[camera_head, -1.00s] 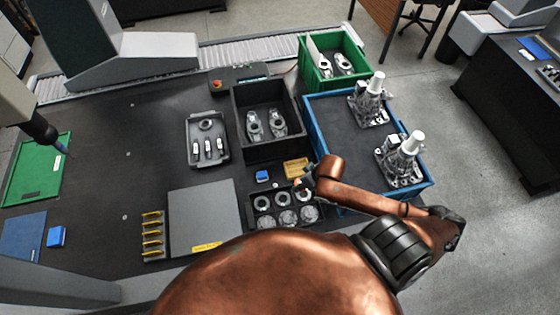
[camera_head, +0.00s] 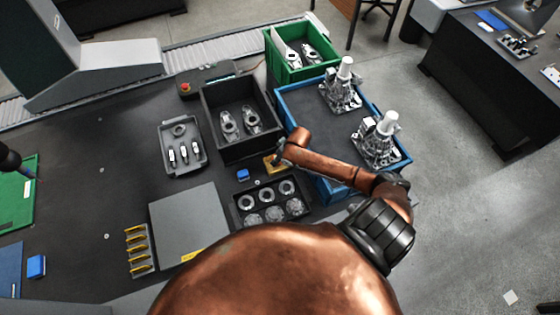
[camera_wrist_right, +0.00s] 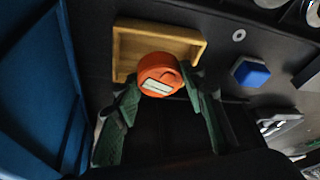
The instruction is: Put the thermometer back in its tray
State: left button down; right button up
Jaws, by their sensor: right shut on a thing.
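The thermometer is an orange round body with a pale display (camera_wrist_right: 158,76), seen in the right wrist view. My right gripper (camera_wrist_right: 160,88) is shut on it, with a green finger on each side. The small yellow tray (camera_wrist_right: 125,50) lies just beyond and partly behind the thermometer, and its visible floor is empty. I cannot tell whether the thermometer touches it. In the head view the yellow tray (camera_head: 270,166) is partly hidden by my right gripper (camera_head: 279,160), which hides the thermometer there.
A blue block (camera_head: 242,175) lies left of the yellow tray. A black parts tray (camera_head: 238,218) stands in front, a black bin (camera_head: 210,133) behind, and a blue crate (camera_head: 300,92) close on the right.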

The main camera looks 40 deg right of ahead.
pick_arm(q)
jog(key=shift+s+f, duration=0.25)
jog(key=shift+s, duration=0.1)
pick_arm(e)
jog(key=shift+w+d+f, duration=0.1)
jog(key=shift+d+f, duration=0.05)
jog(key=shift+f, duration=1.6)
jog(key=shift+f, duration=0.15)
jog(key=o, duration=1)
pick_arm(q)
jog(key=shift+r+p, duration=0.5)
jog(key=shift+r, duration=0.2)
pick_arm(e)
jog(key=v, duration=1.2)
pick_arm(q)
jog(key=shift+w, duration=0.1)
pick_arm(e)
jog(key=shift+r, duration=0.2)
